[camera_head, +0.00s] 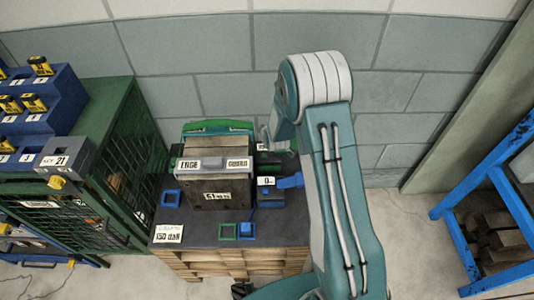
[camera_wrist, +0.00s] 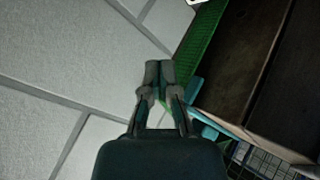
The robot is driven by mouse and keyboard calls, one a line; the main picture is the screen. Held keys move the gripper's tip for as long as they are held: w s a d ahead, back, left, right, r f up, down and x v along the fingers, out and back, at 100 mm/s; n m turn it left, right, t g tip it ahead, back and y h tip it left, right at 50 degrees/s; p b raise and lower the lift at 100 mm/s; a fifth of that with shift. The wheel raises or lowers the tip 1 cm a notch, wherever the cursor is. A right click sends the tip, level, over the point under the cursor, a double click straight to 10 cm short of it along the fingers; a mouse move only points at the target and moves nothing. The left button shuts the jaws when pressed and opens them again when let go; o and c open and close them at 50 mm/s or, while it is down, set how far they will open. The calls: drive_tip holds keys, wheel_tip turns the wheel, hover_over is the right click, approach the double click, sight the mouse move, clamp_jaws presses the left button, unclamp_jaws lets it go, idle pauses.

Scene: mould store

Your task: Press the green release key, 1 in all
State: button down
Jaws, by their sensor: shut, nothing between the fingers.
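My gripper (camera_wrist: 159,72) is shut and empty in the wrist view, its fingertips together beside a green edge (camera_wrist: 203,40) and a dark brown block (camera_wrist: 240,75). In the head view, my arm hides most of the gripper; a small grey part of it shows left of the arm, behind the brown mould block (camera_head: 210,187).
A small blue unit reading "0" (camera_head: 266,181) and a blue lever (camera_head: 291,181) stand right of the block. A green mesh cabinet (camera_head: 125,160) stands left, a blue rack (camera_head: 500,175) right. The block wall (camera_head: 200,60) is close behind the bench.

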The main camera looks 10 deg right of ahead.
sight(265, 156)
drive_tip(key=shift+a+f, duration=0.1)
drive_tip(key=shift+a, duration=0.4)
drive_tip(key=shift+d+f, duration=0.15)
drive_tip(key=shift+f, duration=2.05)
drive_tip(key=shift+d+f, duration=0.15)
drive_tip(key=shift+f, duration=2)
drive_tip(key=shift+f, duration=0.35)
drive_tip(key=shift+f, duration=0.5)
drive_tip(key=shift+r, duration=0.15)
drive_tip(key=shift+s+r, duration=0.1)
drive_tip(key=shift+r, duration=0.65)
drive_tip(key=shift+r, duration=2.5)
